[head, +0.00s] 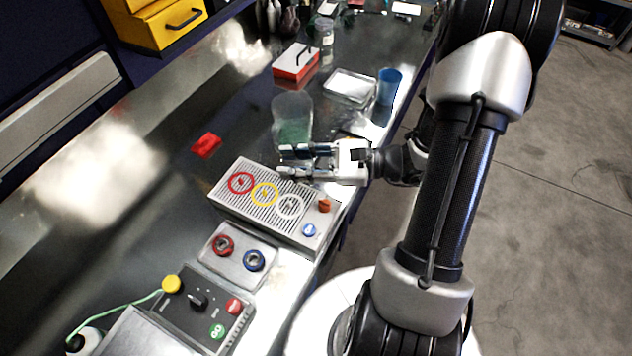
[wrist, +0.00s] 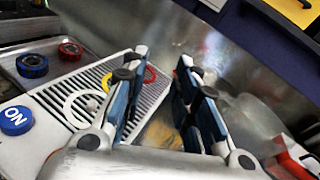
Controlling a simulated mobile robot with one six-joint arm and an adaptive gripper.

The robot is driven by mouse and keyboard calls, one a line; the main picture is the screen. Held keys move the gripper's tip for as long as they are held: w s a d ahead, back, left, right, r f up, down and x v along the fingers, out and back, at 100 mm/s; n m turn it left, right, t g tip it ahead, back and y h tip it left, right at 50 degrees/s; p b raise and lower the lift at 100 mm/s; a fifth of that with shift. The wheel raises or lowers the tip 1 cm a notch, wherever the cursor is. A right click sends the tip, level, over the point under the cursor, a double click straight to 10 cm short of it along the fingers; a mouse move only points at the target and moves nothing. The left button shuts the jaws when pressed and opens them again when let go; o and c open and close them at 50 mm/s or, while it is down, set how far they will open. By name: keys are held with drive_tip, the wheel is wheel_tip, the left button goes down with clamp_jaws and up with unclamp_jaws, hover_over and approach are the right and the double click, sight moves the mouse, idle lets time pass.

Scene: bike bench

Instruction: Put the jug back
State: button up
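The clear jug (head: 292,118), greenish in its lower part, stands on the metal bench just beyond my gripper in the head view. In the wrist view a pale see-through shape (wrist: 252,118) right of the fingers may be the jug. My gripper (head: 281,160) is open, its fingers pointing left over the far edge of the grey slotted plate (head: 227,201). The fingers (wrist: 165,90) are apart in the wrist view, with no object seen between them.
A red block (head: 206,145) lies left of the gripper. Beyond the jug are a clear tray (head: 350,87), a blue cup (head: 389,86) and a red-and-white box (head: 296,62).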

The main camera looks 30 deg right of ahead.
drive_tip(key=s+a+r+n+g+h, duration=0.4)
drive_tip(key=s+a+r+n+g, duration=0.1)
drive_tip(key=s+a+n+g, duration=0.6)
drive_tip(key=s+d+r+n+t+h, duration=0.4)
drive_tip(key=d+r+n+t+h, duration=0.2)
drive_tip(key=n+h, duration=0.3)
drive_tip(key=shift+s+d+r+n+t+h, duration=0.35)
drive_tip(key=shift+d+r+n, duration=0.25)
drive_tip(key=shift+n, duration=0.5)
drive_tip(key=shift+s+a, duration=0.1)
